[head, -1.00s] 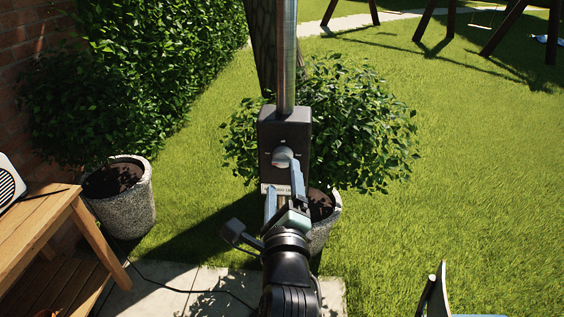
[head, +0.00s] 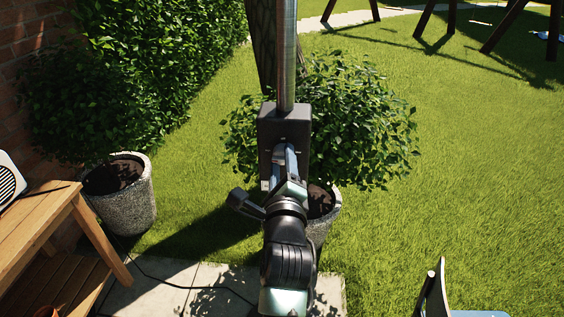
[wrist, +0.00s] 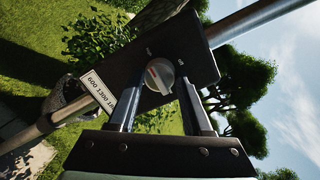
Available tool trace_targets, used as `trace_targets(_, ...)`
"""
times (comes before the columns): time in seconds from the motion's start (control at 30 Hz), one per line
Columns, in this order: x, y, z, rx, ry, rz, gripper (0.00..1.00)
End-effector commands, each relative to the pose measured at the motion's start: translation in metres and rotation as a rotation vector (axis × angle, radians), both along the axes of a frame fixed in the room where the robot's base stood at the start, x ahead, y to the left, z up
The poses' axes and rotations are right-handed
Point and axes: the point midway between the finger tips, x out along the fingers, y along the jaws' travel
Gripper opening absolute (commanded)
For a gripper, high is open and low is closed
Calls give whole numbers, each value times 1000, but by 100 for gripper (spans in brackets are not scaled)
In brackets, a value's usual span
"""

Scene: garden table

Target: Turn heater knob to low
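The heater's dark control box (head: 296,118) sits on a metal pole and is tilted in the wrist view (wrist: 112,66). The round grey knob (wrist: 160,76) with a red mark is on its face. In the head view my gripper hides the knob. My gripper (wrist: 160,86) is open, with one finger on each side of the knob. The fingertips are close to it; I cannot tell whether they touch it. In the head view my gripper (head: 284,150) is right at the box front. The small markings around the knob are too small to read.
The metal pole (head: 287,55) rises above the box. A leafy bush (head: 362,125) stands behind it. A wooden table (head: 45,220) and a stone planter (head: 122,195) are on the left. A chair (head: 440,290) is at lower right. Open lawn lies to the right.

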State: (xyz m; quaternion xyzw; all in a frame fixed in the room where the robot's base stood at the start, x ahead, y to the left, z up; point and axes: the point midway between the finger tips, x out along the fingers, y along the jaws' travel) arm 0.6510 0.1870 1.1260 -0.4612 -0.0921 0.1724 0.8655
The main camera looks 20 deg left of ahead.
Motion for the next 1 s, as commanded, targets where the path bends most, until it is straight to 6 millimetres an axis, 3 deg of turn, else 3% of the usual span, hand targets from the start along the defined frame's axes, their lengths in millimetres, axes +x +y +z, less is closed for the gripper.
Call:
trace_targets(0.03,0,0,0,0,0,0,33)
trace_targets(0.2,0,0,0,0,1,1,2)
trace_targets(0.23,0,0,0,0,1,1,0)
trace_targets(0.63,0,0,1,-70,-18,1,0)
trace_targets(1.0,-1,1,2,-351,-99,1,0)
